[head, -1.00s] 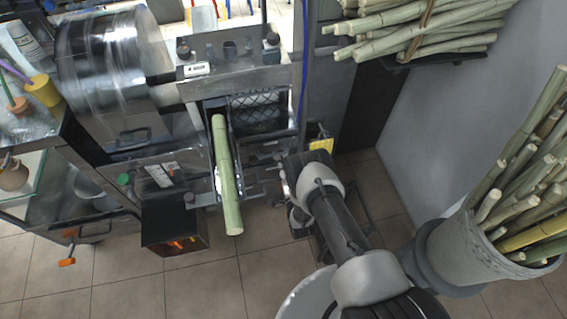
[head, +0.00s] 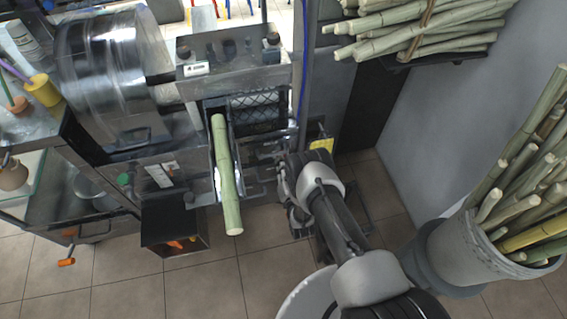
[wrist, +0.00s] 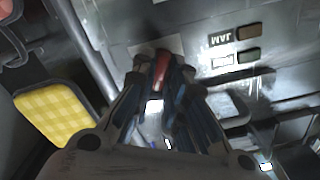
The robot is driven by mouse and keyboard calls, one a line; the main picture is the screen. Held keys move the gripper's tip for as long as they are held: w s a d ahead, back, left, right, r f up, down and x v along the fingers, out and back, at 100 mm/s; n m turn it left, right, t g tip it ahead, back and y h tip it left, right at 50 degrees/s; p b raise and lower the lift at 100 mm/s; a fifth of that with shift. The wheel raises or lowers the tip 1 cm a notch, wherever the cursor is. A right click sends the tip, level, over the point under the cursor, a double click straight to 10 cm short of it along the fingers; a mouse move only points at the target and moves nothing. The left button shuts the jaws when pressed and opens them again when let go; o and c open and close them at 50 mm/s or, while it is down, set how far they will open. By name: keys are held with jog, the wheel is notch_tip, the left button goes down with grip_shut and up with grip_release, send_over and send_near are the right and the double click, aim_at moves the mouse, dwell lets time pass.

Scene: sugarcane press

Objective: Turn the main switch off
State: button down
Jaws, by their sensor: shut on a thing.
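A small red switch lever (wrist: 161,72) shows in the wrist view, in front of a pale plate on the grey machine panel. I take it to be the main switch. My gripper (wrist: 160,86) has its dark fingers closed around the lever, which partly hides it. In the head view my gripper (head: 284,180) is at the right front side of the press (head: 240,55), mostly hidden by my own wrist. The lever is not visible there, and I cannot tell its exact position.
A green cane (head: 228,175) lies in the feed chute and sticks out to the left of my arm. A yellow pad (wrist: 54,113) is left of my fingers. Two small dark buttons (wrist: 248,45) are on the panel. A bucket of canes (head: 480,245) stands at the right.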

jog(key=n, duration=0.5)
jog(key=shift+w+n, duration=0.1)
jog(key=shift+n, duration=0.2)
jog(key=shift+r, duration=0.1)
dwell(0.4)
jog(key=c, duration=1.6)
grip_release()
jog(key=v, duration=0.7)
jog(key=shift+s, duration=0.3)
jog(key=shift+d, duration=0.1)
